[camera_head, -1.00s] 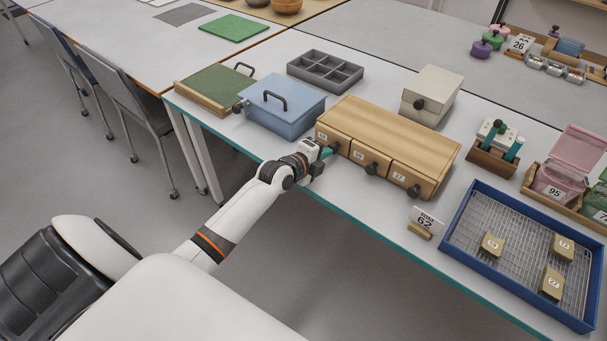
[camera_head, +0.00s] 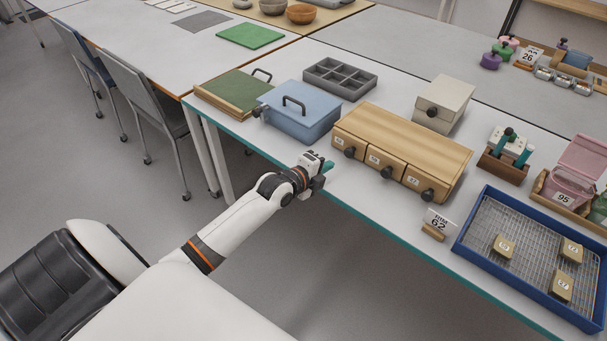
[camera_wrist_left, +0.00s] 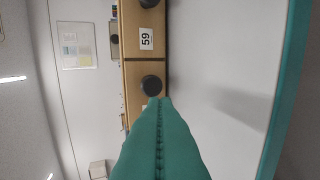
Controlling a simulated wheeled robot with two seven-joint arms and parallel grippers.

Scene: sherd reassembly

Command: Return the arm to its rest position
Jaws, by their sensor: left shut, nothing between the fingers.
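My left gripper (camera_head: 324,167) is shut and empty at the table's front edge, in front of the left end of the wooden drawer box (camera_head: 405,135). Its teal fingers (camera_wrist_left: 160,145) are pressed together in the left wrist view, with a dark drawer knob (camera_wrist_left: 152,85) just beyond their tips. In the head view a gap shows between the gripper and the nearest knob (camera_head: 350,152). All three drawers look shut. My right gripper is not in view.
A blue lidded box (camera_head: 300,118), a green board (camera_head: 232,92) and a grey divided tray (camera_head: 340,75) stand behind the gripper. A blue wire-floored tray (camera_head: 520,225) holds three sherd blocks at the right. A "62" sign (camera_head: 437,222) stands beside it.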

